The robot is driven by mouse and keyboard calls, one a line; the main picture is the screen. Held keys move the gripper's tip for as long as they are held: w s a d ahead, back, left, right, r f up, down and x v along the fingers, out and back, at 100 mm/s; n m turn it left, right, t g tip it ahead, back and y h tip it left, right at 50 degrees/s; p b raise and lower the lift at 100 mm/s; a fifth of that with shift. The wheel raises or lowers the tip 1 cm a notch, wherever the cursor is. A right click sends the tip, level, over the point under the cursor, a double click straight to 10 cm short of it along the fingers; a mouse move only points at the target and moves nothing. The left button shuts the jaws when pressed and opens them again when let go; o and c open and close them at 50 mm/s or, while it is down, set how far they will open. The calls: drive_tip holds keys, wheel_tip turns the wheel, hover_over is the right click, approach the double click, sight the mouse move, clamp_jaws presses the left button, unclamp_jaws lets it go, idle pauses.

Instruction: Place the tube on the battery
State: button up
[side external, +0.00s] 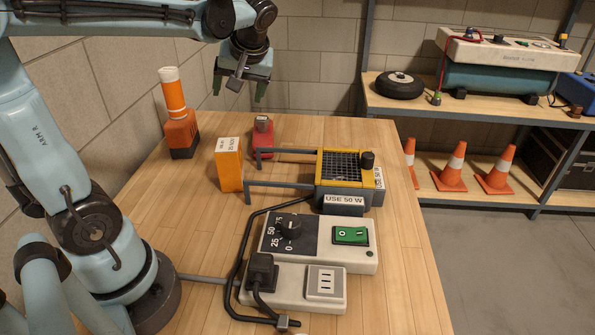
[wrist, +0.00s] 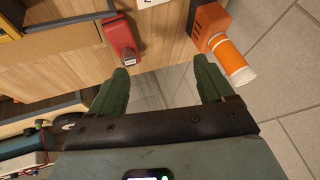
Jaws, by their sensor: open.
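The tube (side external: 173,95) is an orange cylinder with white bands. It stands upright on an orange block with a dark base, which looks like the battery (side external: 181,132), at the back left of the bench. In the wrist view the tube (wrist: 231,60) and the block (wrist: 208,20) are at upper right, touching end to end. My gripper (side external: 240,91) is open and empty, raised above the back of the bench, to the right of the tube and apart from it. Its green fingers (wrist: 162,73) have nothing between them in the wrist view.
An orange box (side external: 229,164) and a red object (side external: 263,135) stand right of the block. A yellow grill-like unit with two grey bars (side external: 345,170) and a white control box (side external: 318,243) with a cord lie nearer. A shelf (side external: 480,115) stands at right.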

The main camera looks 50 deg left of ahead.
drive_tip(key=s+d+f+m+t+h, duration=0.2)
drive_tip(key=d+m, duration=0.3)
drive_tip(key=d, duration=0.3)
drive_tip(key=s+d+f+m+t+h, duration=0.2)
drive_tip(key=d+f+m+t+h, duration=0.2)
drive_tip(key=d+m, duration=0.2)
drive_tip(key=shift+s+d+f+t+h, duration=0.25)
drive_tip(key=shift+d+t+h, duration=0.05)
drive_tip(key=shift+d, duration=0.95)
